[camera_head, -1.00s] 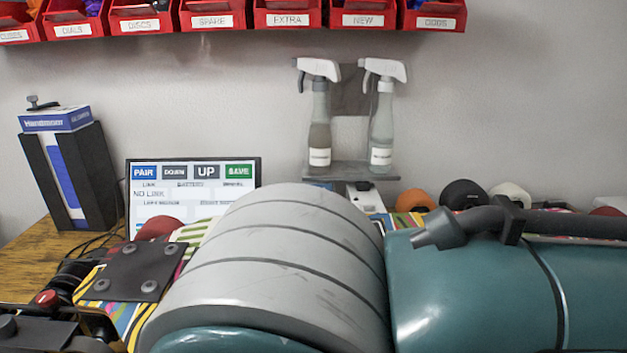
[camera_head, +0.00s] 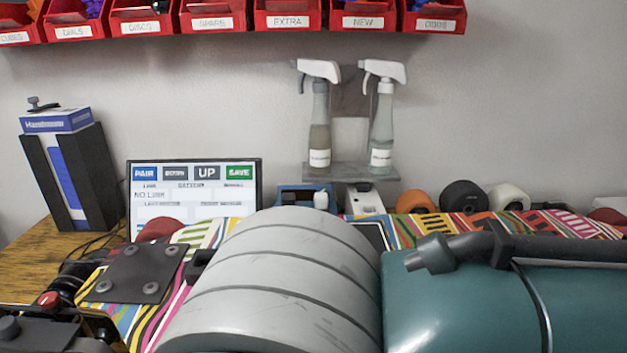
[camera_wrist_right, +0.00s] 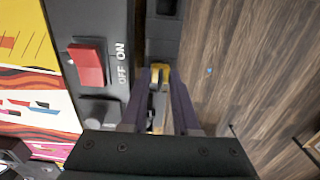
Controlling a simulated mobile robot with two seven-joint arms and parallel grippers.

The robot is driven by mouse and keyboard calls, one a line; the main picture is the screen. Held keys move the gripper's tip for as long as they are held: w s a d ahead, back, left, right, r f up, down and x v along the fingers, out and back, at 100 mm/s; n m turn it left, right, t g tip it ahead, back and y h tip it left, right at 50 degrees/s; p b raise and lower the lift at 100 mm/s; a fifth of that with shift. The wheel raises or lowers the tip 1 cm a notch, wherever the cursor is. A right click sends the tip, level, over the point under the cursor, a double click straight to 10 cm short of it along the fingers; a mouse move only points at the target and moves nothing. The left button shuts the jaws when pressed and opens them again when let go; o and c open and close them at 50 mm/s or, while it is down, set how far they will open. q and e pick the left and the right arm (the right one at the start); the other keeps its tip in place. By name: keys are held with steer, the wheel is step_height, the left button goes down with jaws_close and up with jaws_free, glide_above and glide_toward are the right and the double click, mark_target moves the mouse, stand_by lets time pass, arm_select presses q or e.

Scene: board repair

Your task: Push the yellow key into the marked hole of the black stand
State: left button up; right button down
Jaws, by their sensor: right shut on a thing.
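In the right wrist view, my right gripper (camera_wrist_right: 159,80) has its two purple-grey fingers closed on the yellow key (camera_wrist_right: 160,70). Only a small yellow part of the key shows between the fingertips. Just ahead of it is a dark block with recesses (camera_wrist_right: 163,47), which looks like the black stand. I cannot tell whether the key touches it or enters a hole, and I cannot make out the mark. In the head view my own large arm covers the middle, so the key and right gripper are hidden. My left gripper is not in view.
In the right wrist view, a dark panel (camera_wrist_right: 117,20) with a red ON/OFF switch (camera_wrist_right: 86,64) lies left of the fingers; wooden floor shows to the right. In the head view, a screen (camera_head: 193,192), spray bottles (camera_head: 319,128) and red bins (camera_head: 287,17) are behind.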

steer(key=shift+f, duration=0.45)
stand_by(0.6)
steer(key=c, duration=0.8)
jaws_free()
steer(key=shift+c, duration=0.2)
steer(key=shift+o, duration=1.3)
steer(key=shift+s, duration=0.1)
steer(key=shift+c, duration=0.9)
steer(key=shift+o, duration=1)
